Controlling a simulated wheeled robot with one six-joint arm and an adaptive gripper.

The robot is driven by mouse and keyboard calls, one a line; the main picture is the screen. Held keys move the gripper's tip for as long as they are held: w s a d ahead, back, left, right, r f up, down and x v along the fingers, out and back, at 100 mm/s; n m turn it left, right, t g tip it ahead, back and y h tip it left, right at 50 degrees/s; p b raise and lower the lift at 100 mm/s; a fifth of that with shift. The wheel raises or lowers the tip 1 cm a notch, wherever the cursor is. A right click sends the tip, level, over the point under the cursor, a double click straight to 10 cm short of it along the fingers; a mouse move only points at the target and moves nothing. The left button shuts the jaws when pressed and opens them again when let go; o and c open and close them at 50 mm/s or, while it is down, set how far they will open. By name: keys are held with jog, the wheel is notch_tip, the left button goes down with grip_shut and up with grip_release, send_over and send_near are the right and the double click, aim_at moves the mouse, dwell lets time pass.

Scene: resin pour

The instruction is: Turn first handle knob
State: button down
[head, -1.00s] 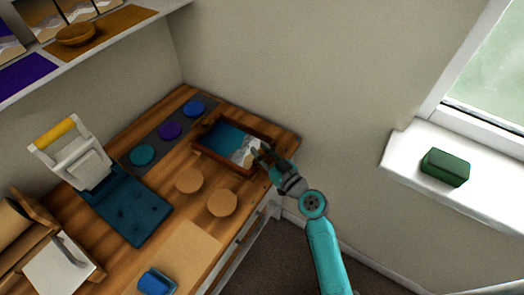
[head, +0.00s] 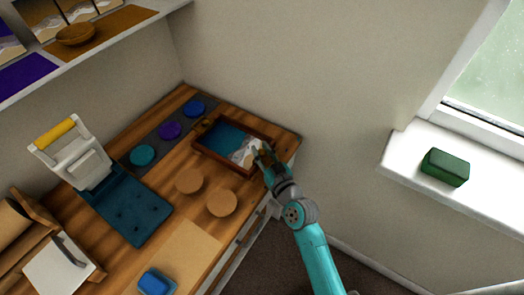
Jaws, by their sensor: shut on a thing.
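A wooden-framed tray (head: 217,163) with a blue, white and dark wave pour lies near the right end of the wooden counter. A small brownish knob (head: 206,123) shows at its far left end. My gripper (head: 262,154) is at the tray's right end, over the frame. It is shut on a small handle knob there, which the fingers mostly hide. I cannot tell how far that knob is turned.
Purple, blue and teal discs (head: 169,130) sit on a dark strip behind the tray. Two round wooden discs (head: 221,203) lie in front of it. A white press with a yellow handle (head: 55,132) stands at left. A green block (head: 445,167) is on the windowsill.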

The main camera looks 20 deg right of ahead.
dwell(0.4)
jog(key=c, duration=0.9)
grip_release()
jog(key=s, duration=0.8)
jog(key=s+d, duration=0.1)
jog(key=s, duration=0.3)
jog(key=shift+d, duration=0.1)
